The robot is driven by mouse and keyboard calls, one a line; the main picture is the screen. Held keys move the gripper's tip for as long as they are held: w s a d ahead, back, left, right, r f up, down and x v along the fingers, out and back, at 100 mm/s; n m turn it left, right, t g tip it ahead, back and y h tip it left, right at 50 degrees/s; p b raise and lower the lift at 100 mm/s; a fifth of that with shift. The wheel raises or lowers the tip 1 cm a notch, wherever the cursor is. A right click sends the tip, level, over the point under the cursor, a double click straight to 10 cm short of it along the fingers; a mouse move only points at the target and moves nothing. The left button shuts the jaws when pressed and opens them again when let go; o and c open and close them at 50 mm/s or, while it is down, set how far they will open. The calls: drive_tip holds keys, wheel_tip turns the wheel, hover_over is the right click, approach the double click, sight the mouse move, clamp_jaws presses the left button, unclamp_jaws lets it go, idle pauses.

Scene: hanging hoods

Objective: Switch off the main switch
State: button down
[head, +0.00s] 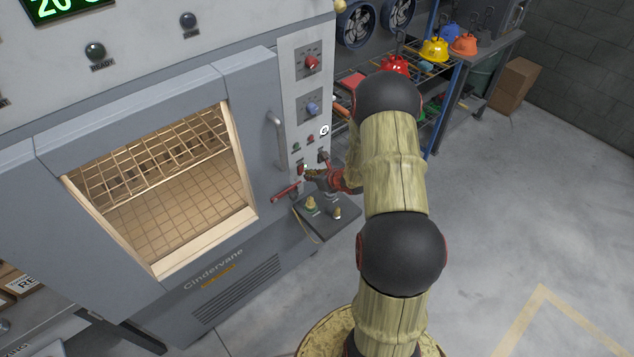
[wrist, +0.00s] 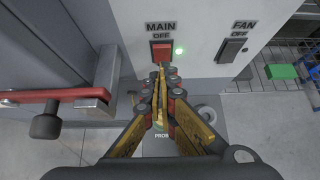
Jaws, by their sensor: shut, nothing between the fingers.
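The main switch (wrist: 161,50) is a red rocker on the white panel in the wrist view, under the words MAIN and OFF. A small green light (wrist: 180,51) glows just right of it. In the head view the switch (head: 301,168) is small, low on the control panel. My gripper (wrist: 160,72) is shut and empty, its fingertips just below the red rocker in the wrist view. I cannot tell whether they touch it. In the head view my gripper (head: 309,175) is close to the panel and partly blurred into it.
A dark fan switch (wrist: 232,49) is to the right of the main switch. A red lever handle (wrist: 55,95) sticks out at the left, close to my gripper. A small dark shelf (head: 338,212) with knobs lies below.

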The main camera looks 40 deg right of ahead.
sight(301, 169)
drive_tip(key=shift+w, duration=0.65)
drive_tip(key=shift+w, duration=0.1)
drive_tip(key=shift+w+r+b, duration=0.2)
drive_tip(key=shift+w+b, duration=0.15)
drive_tip(key=shift+b, duration=0.15)
drive_tip(key=shift+r, duration=0.1)
drive_tip(key=shift+r+p, duration=0.55)
drive_tip(key=shift+r, duration=0.25)
drive_tip(key=shift+s, duration=0.1)
